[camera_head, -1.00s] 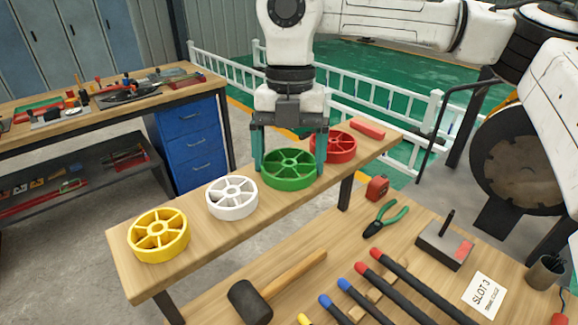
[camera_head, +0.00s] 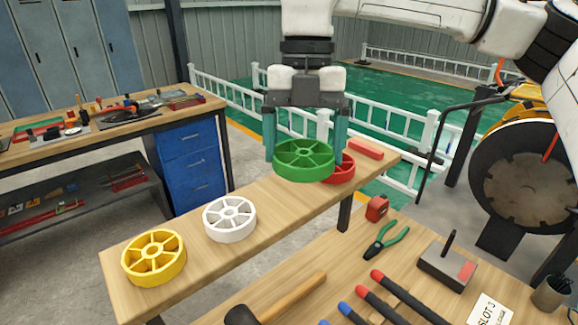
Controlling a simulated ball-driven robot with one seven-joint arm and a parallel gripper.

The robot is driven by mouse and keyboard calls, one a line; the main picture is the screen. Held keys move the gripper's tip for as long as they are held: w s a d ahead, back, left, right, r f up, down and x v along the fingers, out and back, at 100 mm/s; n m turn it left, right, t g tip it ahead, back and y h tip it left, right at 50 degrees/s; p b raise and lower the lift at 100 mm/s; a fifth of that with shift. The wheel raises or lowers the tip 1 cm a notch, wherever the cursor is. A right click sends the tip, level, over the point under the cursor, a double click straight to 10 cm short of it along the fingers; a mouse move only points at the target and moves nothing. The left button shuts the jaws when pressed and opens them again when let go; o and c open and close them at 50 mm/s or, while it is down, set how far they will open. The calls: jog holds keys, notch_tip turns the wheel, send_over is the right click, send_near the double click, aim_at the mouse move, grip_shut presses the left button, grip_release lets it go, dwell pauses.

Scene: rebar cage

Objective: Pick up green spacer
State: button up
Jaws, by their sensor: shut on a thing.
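The green spacer (camera_head: 303,160) is a spoked wheel, held between the two teal fingers of my gripper (camera_head: 305,150). My gripper is shut on it from above, one finger at each side of its rim. The spacer looks raised above the narrow wooden shelf (camera_head: 185,252), and it partly covers the red spacer (camera_head: 344,168) behind it. The white spacer (camera_head: 230,219) and the yellow spacer (camera_head: 154,257) lie flat on the shelf to the left.
A red block (camera_head: 365,149) lies at the shelf's far right end. The front bench holds pliers (camera_head: 385,243), a red tape measure (camera_head: 377,208), a mallet (camera_head: 290,300) and several dark bars with coloured ends. A white fence (camera_head: 400,150) stands behind the shelf.

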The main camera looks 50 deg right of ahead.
aim_at(324, 158)
jog(key=s+r, duration=0.3)
jog(key=shift+d+b, duration=0.3)
jog(key=shift+d, duration=0.05)
jog(key=s+d+r+b, duration=0.1)
jog(key=s+r, duration=0.3)
jog(key=s, duration=0.4)
jog(key=shift+d, duration=0.45)
